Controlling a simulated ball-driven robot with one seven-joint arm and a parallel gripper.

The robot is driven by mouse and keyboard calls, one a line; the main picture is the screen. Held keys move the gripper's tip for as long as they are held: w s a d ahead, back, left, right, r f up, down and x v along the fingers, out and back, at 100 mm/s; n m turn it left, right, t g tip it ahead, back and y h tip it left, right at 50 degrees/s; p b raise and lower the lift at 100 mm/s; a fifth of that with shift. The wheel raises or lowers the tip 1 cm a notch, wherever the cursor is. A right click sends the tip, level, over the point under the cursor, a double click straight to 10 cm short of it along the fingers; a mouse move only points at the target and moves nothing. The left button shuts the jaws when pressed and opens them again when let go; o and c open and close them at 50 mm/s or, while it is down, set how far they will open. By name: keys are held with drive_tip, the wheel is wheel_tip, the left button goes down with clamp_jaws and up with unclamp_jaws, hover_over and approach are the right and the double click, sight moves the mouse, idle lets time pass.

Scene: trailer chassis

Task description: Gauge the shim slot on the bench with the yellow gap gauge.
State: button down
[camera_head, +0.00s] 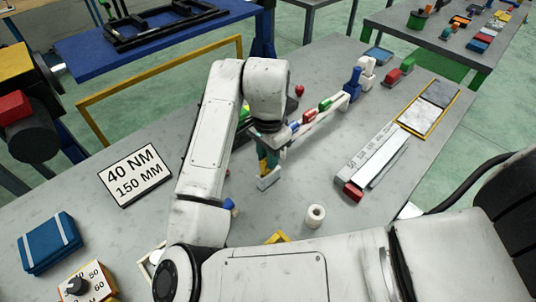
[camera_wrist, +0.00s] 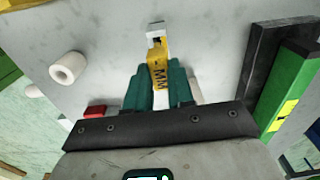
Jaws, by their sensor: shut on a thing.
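My gripper (camera_wrist: 160,85) is shut on the yellow gap gauge (camera_wrist: 158,72), which has black "MM" lettering. The gauge points away from my teal fingers. Its far end meets a small pale block (camera_wrist: 156,28) with a dark opening, which looks like the shim slot. I cannot tell whether the tip is inside the opening or just in front of it. In the head view my gripper (camera_head: 265,160) is low over the bench, and the pale block (camera_head: 268,180) sits just below it. My arm and fingers hide most of the gauge there.
A white roll (camera_head: 315,215) stands right of the block. A grey bar with a red end (camera_head: 353,192) lies farther right. The sign "40 NM 150 MM" (camera_head: 135,173) lies left. In the wrist view, a green bar (camera_wrist: 290,90) is close on the right. Bench around the block is bare.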

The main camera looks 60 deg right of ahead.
drive_tip(key=shift+r+p, duration=2.9)
drive_tip(key=shift+r, duration=0.75)
